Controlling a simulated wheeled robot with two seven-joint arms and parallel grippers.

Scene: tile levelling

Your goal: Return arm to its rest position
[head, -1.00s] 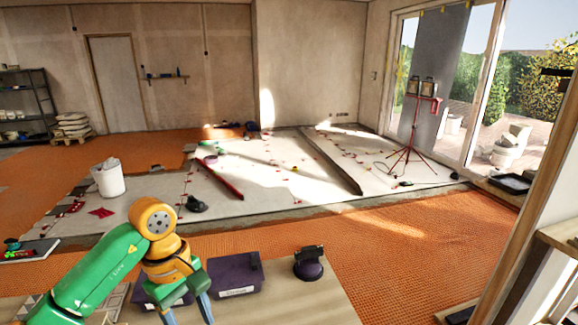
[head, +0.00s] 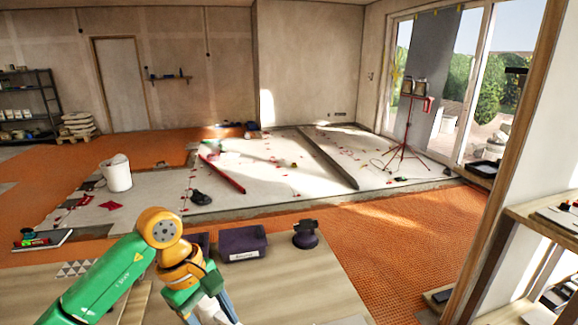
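My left arm (head: 115,280), green and orange, comes in from the lower left. Its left gripper (head: 212,315) hangs over the wooden bench top at the bottom of the head view, and the bottom edge cuts it off. Its blue-grey fingers look spread apart. A pale patch shows between them, and I cannot tell what it is. My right gripper is not in view.
A dark purple case (head: 242,243) and a black suction-cup tool (head: 306,236) stand on the wooden bench top (head: 300,295). Beyond lie orange matting (head: 385,235) and pale floor tiles with red clips. A white bucket (head: 117,177) stands left; wooden shelving (head: 545,222) is at right.

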